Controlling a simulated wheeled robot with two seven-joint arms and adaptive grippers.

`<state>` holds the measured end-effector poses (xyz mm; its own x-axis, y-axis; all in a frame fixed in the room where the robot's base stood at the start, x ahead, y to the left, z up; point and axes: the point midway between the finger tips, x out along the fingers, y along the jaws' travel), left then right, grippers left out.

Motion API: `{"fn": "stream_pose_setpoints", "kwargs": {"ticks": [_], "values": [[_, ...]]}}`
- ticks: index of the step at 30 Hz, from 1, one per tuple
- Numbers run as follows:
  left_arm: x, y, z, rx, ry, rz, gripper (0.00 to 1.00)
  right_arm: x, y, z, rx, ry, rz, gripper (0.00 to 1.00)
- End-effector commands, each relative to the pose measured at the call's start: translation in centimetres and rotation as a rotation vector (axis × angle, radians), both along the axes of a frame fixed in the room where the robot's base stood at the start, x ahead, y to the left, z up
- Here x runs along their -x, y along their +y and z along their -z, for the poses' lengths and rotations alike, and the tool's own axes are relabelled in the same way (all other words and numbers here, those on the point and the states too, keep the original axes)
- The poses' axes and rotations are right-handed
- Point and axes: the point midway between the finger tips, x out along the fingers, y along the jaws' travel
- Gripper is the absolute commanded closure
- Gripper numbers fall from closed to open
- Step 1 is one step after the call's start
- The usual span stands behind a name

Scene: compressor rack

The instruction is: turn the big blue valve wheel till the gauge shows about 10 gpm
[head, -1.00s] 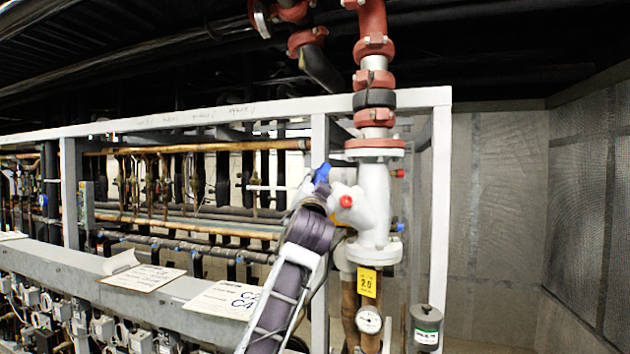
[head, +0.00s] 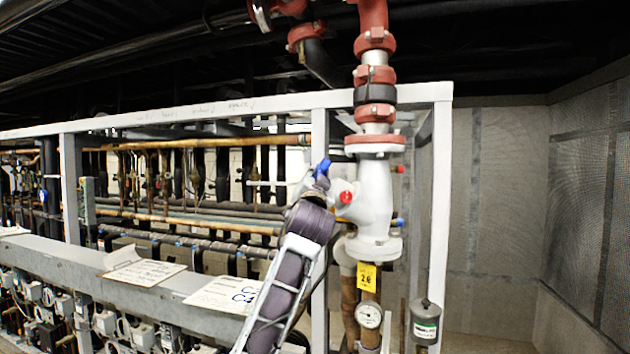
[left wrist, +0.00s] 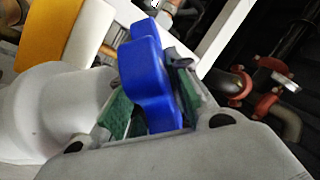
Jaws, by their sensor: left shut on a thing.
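The blue valve wheel (head: 322,167) shows as a small blue piece beside the white valve body (head: 375,205) in the head view. In the left wrist view the blue wheel (left wrist: 148,80) fills the space between the green-padded fingers. My left gripper (head: 318,182) is shut on the wheel; my own arm hides most of the gripper and the wheel in the head view. A round white gauge (head: 369,315) sits on the pipe below the valve, under a yellow tag (head: 366,277). Its needle is too small to read. My right gripper is not in view.
A grey frame post (head: 440,200) stands just right of the valve. A grey canister (head: 425,322) hangs at lower right. Red-coupled piping (head: 375,75) rises above. A grey beam with paper signs (head: 143,273) runs along the left.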

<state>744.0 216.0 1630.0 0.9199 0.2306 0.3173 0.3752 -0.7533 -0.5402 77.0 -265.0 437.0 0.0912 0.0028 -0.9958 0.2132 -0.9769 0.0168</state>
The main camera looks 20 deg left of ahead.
Motion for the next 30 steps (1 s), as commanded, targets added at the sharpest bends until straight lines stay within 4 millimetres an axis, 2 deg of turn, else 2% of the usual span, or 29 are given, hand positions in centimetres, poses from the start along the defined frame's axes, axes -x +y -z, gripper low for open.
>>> {"fn": "stream_pose_setpoints", "kwargs": {"ticks": [19,30], "values": [[-0.01,-0.04,-0.12,0.086,0.172,-0.122,1.0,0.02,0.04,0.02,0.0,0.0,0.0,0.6],[0.03,0.01,-0.06,0.096,0.192,-0.138,1.0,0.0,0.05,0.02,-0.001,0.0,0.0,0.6]]}}
